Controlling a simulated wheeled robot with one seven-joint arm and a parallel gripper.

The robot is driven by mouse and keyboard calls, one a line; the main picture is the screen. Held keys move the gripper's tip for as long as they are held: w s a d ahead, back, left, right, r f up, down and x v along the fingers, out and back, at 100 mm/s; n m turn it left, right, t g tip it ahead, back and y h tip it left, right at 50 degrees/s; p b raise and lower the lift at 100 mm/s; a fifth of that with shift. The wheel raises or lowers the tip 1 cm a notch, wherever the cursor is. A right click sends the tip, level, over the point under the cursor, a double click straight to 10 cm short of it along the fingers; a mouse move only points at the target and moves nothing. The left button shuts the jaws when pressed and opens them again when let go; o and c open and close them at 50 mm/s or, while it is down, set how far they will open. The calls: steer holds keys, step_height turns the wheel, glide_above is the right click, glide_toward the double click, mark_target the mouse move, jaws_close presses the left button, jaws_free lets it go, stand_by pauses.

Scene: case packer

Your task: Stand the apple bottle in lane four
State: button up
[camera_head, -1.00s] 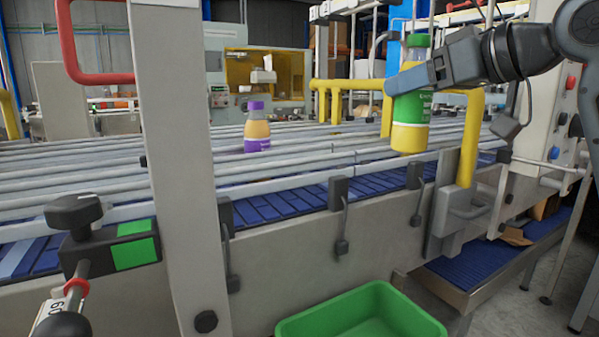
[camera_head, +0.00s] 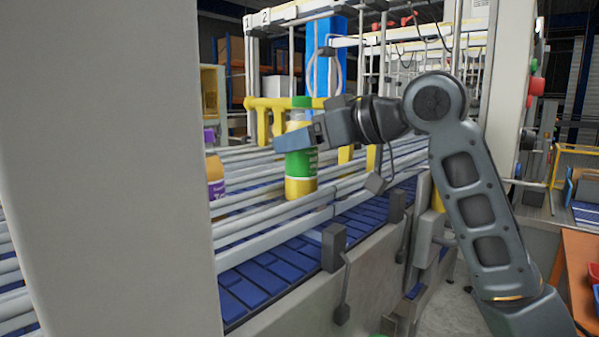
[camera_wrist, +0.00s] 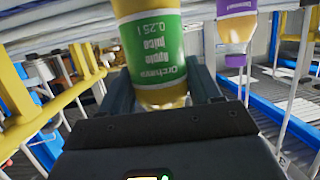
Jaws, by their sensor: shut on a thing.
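The apple bottle (camera_head: 301,165) has yellow juice, a green cap and a green label. My gripper (camera_head: 296,142) is shut on it and holds it upright over the conveyor rails. In the wrist view the apple bottle (camera_wrist: 153,55) stands between the two fingers (camera_wrist: 165,85), its label reading "Orchard Apple juice 0.25 l" upside down. Whether its base touches anything is hard to tell. The lanes lie between long grey rails (camera_head: 262,222); no number for lane four is readable.
A purple-capped bottle (camera_head: 214,180) stands in the lanes, partly behind a grey post (camera_head: 105,150); it also shows in the wrist view (camera_wrist: 237,25). A yellow frame (camera_head: 265,118) stands behind the held bottle. The blue belt (camera_head: 255,285) in front is clear.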

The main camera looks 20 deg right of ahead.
mark_target(316, 164)
steer(key=shift+f, duration=2.25)
steer(key=shift+f, duration=0.1)
steer(key=o, duration=1.3)
steer(key=shift+c, duration=0.2)
steer(key=b+v, duration=0.2)
steer(key=v, duration=1)
steer(key=shift+d, duration=0.1)
